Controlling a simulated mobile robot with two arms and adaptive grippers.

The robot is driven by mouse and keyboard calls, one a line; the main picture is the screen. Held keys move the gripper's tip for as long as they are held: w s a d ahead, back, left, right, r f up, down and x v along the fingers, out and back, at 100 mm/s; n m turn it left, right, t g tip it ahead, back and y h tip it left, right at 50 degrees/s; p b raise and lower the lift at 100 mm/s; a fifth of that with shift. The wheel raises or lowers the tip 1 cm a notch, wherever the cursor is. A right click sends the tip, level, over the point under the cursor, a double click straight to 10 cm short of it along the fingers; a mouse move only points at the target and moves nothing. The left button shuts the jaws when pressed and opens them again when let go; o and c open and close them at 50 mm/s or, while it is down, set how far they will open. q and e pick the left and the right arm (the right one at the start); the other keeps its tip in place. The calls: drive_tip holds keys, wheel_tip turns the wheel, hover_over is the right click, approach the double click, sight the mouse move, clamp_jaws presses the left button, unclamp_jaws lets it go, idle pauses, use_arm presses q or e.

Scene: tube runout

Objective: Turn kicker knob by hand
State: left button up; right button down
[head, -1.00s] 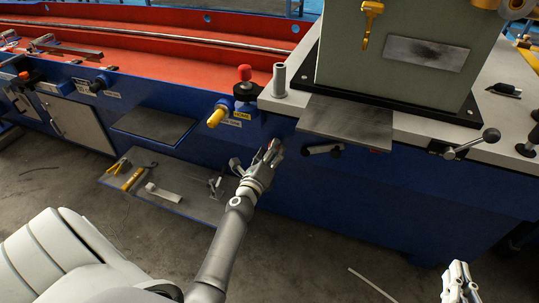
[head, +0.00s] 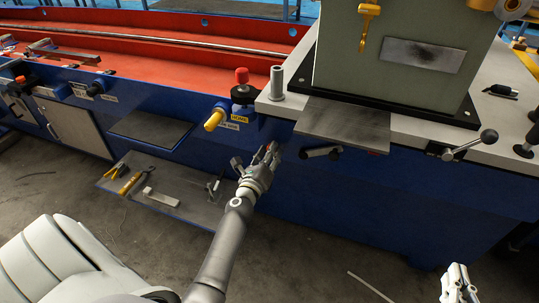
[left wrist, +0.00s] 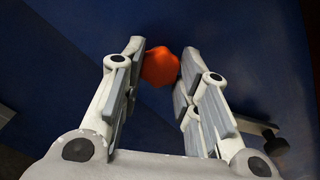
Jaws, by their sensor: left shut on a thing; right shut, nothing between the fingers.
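The kicker knob shows as an orange-red faceted knob (left wrist: 160,67) on the dark blue machine side in the left wrist view. My left gripper (left wrist: 159,70) has its fingertips on either side of the knob and is shut on it. In the head view my left gripper (head: 271,151) reaches to the blue front panel, below the table edge. There its fingers largely hide the knob. My right gripper (head: 458,270) is shut and empty at the bottom right, well away from the machine.
A black lever handle (head: 322,152) sticks out just right of my left gripper. A low shelf (head: 180,205) with tools lies left. A ball-ended lever (head: 470,144) is farther right.

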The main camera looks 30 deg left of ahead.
use_arm(q)
drive_tip(key=o, duration=0.5)
drive_tip(key=shift+m, duration=0.6)
drive_tip(key=o, duration=0.3)
drive_tip(key=shift+o, duration=0.2)
drive_tip(key=v, duration=0.6)
drive_tip(key=shift+p, duration=0.3)
